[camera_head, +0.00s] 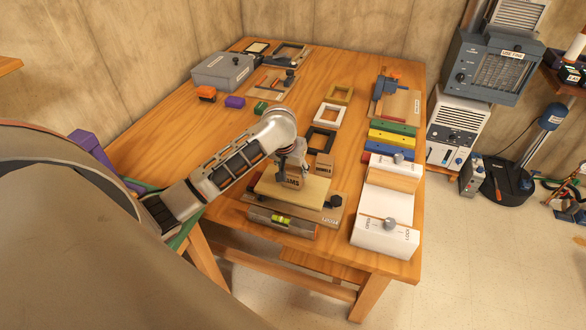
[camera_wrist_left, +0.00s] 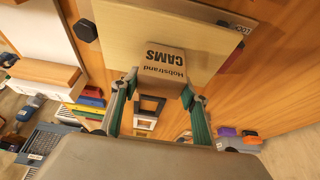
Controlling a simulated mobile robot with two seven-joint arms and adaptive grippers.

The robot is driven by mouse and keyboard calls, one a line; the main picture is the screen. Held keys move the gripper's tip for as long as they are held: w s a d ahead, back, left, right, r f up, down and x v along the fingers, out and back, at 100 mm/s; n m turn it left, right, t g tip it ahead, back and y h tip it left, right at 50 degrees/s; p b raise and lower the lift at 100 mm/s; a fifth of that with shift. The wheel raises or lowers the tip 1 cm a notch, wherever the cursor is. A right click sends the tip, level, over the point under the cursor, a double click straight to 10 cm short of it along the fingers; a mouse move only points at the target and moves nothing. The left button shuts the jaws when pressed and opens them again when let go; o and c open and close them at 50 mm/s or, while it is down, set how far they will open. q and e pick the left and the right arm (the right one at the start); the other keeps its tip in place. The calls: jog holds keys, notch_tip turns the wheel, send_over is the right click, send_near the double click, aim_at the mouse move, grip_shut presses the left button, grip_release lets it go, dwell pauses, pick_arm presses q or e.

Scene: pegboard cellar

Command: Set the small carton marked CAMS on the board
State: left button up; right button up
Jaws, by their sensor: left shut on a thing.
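The small brown carton marked CAMS (camera_wrist_left: 165,65) is between my left gripper's green-lined fingers (camera_wrist_left: 156,96). In the head view the carton (camera_head: 293,181) shows just below my left gripper (camera_head: 291,168), over the pale board (camera_head: 312,192). My left gripper is shut on the carton. The board (camera_wrist_left: 125,30) fills the area beyond the carton in the wrist view. I cannot tell whether the carton touches the board. My right gripper is not in view.
The board sits on a wooden fixture with dark knobs (camera_head: 336,201). A spirit level (camera_head: 282,219) lies in front. A white clamp-like device with knobs (camera_head: 385,215) is on the right. The table's left middle is fairly clear.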

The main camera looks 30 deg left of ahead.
pick_arm(q)
jog(key=o, duration=1.2)
jog(key=shift+f, duration=0.1)
jog(key=shift+c, duration=0.2)
jog(key=v, duration=1.2)
